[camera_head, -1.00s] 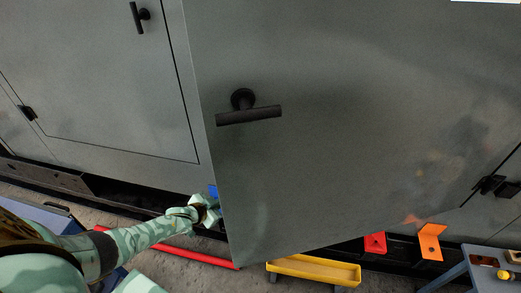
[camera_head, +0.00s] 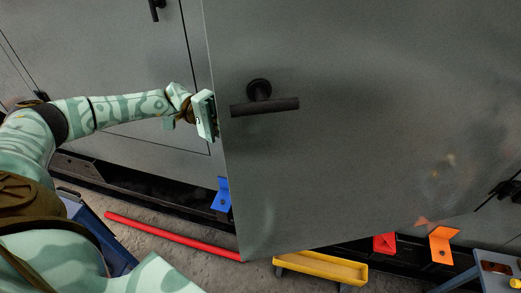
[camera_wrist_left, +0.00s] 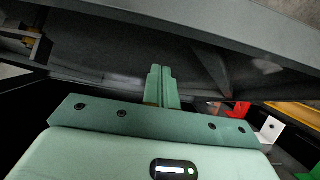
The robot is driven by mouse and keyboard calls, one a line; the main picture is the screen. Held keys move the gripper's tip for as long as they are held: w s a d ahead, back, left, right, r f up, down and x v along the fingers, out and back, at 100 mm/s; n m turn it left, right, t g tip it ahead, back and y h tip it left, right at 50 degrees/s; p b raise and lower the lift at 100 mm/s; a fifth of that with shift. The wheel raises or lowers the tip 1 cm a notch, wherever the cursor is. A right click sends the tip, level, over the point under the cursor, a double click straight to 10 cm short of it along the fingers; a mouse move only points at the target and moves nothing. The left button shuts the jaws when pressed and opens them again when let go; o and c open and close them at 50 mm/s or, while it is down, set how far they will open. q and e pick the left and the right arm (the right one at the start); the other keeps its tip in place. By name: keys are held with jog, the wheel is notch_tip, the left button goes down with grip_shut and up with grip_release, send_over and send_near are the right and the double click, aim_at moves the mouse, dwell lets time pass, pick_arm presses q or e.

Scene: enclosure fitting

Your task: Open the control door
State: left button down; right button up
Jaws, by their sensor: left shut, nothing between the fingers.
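The control door (camera_head: 350,150) is a large grey panel with a dark T-shaped handle (camera_head: 264,105) near its left edge. It stands ajar, its left edge swung out from the grey cabinet front. My left gripper (camera_head: 208,115) is at that left edge, at about handle height, its fingertips hidden behind the door. In the left wrist view its fingers (camera_wrist_left: 162,82) are shut together with nothing between them, pointing into the dark gap below a grey panel edge (camera_wrist_left: 200,28). I cannot tell whether they touch the door. My right gripper is not in view.
A second grey cabinet door (camera_head: 95,75) is at left. On the floor are a red bar (camera_head: 170,238) and a yellow tray cart (camera_head: 320,268). Blue (camera_head: 221,195), red (camera_head: 385,243) and orange (camera_head: 443,245) brackets sit along the cabinet base. A blue-grey table (camera_head: 470,263) is at lower right.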

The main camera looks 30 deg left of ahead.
pick_arm(q)
send_near(280, 164)
jog(key=w+d, duration=0.3)
jog(key=shift+s+d+f+p, duration=0.1)
jog(key=shift+s+d+p, duration=0.3)
jog(key=shift+s+d, duration=0.3)
jog(key=shift+s+d+f+p, duration=0.15)
jog(key=shift+s+d+p, duration=0.2)
jog(key=shift+s+d, duration=0.35)
jog(key=shift+s+a, duration=0.1)
